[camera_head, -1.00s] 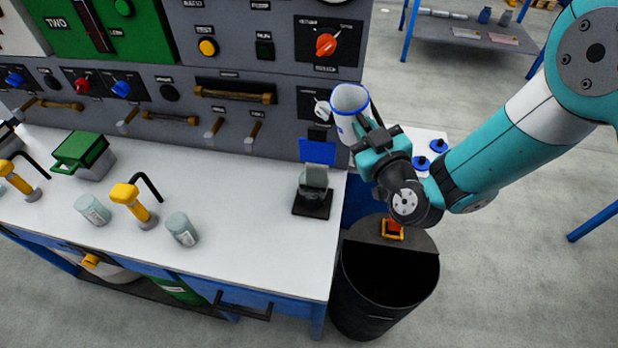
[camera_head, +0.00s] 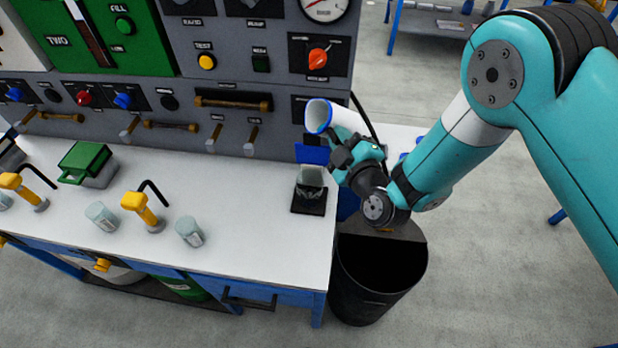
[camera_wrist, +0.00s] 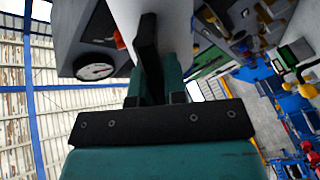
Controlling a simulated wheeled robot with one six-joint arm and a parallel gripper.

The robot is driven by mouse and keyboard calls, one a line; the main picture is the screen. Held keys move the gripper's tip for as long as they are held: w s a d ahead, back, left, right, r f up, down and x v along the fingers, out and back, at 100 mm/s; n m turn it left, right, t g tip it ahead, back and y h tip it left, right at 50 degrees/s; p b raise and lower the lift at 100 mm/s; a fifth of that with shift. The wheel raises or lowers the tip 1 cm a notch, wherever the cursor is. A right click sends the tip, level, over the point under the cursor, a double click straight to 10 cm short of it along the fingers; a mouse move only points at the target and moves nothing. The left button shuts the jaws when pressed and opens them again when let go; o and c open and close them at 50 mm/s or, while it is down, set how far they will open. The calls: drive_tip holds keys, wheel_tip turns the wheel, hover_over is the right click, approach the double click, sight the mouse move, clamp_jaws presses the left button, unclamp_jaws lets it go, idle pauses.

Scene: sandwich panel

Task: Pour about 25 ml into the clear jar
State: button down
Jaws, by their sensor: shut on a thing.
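A clear jar (camera_head: 311,180) stands upright on a small black stand (camera_head: 307,204) near the bench's right end. Its lower part looks dark; I cannot tell how much it holds. My gripper (camera_head: 345,151) is shut on a white jug (camera_head: 350,119) with a blue rim. The jug is steeply tilted, its mouth facing left, above and slightly right of the jar. No stream is visible between them, and the jug's contents cannot be made out. In the wrist view a dark gripper finger (camera_wrist: 148,55) lies against a pale surface.
Two greyish jars (camera_head: 102,216) (camera_head: 189,231) stand left on the white bench (camera_head: 245,225), beside a yellow dispenser (camera_head: 140,207). The grey control panel (camera_head: 270,105) rises behind. A black bin (camera_head: 378,285) stands on the floor below my gripper. Bench space left of the stand is clear.

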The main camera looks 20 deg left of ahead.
drive_tip(key=n, duration=0.1)
drive_tip(key=n+p, duration=0.1)
drive_tip(key=n, duration=0.1)
drive_tip(key=shift+s+a, duration=0.2)
drive_tip(key=shift+n, duration=0.3)
drive_tip(key=shift+f+n, duration=0.4)
drive_tip(key=shift+n, duration=0.5)
drive_tip(key=shift+w+d, duration=0.1)
drive_tip(key=shift+w, duration=0.05)
idle(0.6)
